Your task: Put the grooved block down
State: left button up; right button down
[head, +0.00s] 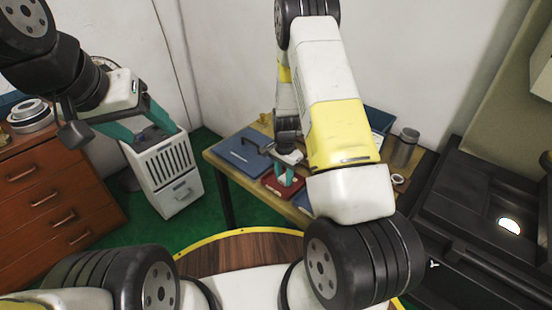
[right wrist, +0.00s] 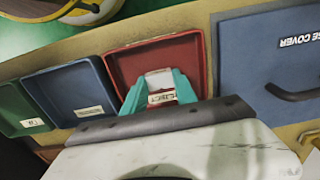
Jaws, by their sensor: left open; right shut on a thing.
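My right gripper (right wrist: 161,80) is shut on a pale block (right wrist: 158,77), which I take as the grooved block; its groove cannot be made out. The fingers point down into the red tray (right wrist: 122,64), over its inside. Whether the block touches the tray floor I cannot tell. In the head view the right gripper (head: 284,180) is at the red tray (head: 270,186) on the wooden table, and the block is too small to make out. My left gripper (head: 150,135) is open at the left, in front of the white slatted bin.
A blue tray (right wrist: 70,88) and a green tray (right wrist: 20,112) lie left of the red one in the wrist view. A flask (head: 405,147) stands at the table's right. The slatted bin (head: 167,170) stands on the floor.

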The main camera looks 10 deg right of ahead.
jog(key=shift+f, duration=0.1)
jog(key=c, duration=1)
grip_release()
jog(key=shift+o, duration=0.2)
notch_tip(320, 180, up, 12)
notch_tip(320, 180, up, 20)
jog(key=n+t+y, duration=0.2)
jog(key=n+t, duration=0.1)
jog(key=n, duration=0.2)
send_over(284, 179)
jog(key=s+a, duration=0.2)
jog(key=s, duration=0.6)
jog(key=s+r+n+t, duration=0.1)
jog(key=s+r+n, duration=0.2)
jog(key=s, duration=0.5)
jog(key=s+r+n+t, duration=0.2)
jog(key=s+r+n, duration=0.1)
jog(key=s+r, duration=0.3)
jog(key=shift+s+a+r, duration=0.15)
jog(key=shift+s+r, duration=0.1)
jog(key=shift+s, duration=0.9)
